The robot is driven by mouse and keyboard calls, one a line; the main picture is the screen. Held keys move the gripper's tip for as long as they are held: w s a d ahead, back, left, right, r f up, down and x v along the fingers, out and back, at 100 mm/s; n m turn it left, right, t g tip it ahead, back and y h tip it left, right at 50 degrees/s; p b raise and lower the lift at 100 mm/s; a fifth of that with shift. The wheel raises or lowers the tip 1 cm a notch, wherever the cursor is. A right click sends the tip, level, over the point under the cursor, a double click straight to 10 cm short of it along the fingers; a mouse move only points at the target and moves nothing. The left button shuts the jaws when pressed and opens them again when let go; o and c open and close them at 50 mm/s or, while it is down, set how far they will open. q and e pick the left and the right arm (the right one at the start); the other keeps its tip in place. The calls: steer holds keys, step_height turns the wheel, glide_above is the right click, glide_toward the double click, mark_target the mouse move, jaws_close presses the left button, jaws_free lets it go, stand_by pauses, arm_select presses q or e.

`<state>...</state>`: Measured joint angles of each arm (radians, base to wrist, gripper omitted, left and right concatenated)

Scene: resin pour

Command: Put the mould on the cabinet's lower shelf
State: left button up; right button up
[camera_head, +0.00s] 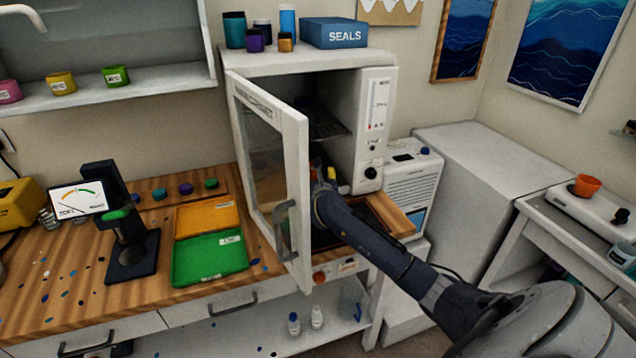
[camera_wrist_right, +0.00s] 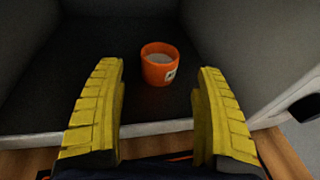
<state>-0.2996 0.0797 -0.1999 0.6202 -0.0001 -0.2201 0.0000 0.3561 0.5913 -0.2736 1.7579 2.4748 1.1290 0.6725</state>
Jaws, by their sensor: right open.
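An orange cup (camera_wrist_right: 158,68) with a pale fill and a small white label, which I take for the mould, stands upright on the cabinet's dark lower surface (camera_wrist_right: 60,85) in the right wrist view. My right gripper (camera_wrist_right: 159,80) is open. Its yellow fingers are apart, with the cup beyond and between their tips, and I see no contact. In the head view my right gripper (camera_head: 328,174) reaches low into the white cabinet (camera_head: 375,80), below a dark upper shelf (camera_head: 326,127). There the cup is hidden. My left gripper is not in view.
The cabinet's glazed door (camera_head: 297,165) stands open to the left of my right arm. The cabinet's side wall (camera_wrist_right: 240,45) is close on the right in the wrist view. A green tray (camera_head: 210,262) and an orange tray (camera_head: 205,218) lie on the bench.

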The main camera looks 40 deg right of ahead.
steer(key=shift+v, duration=2.65)
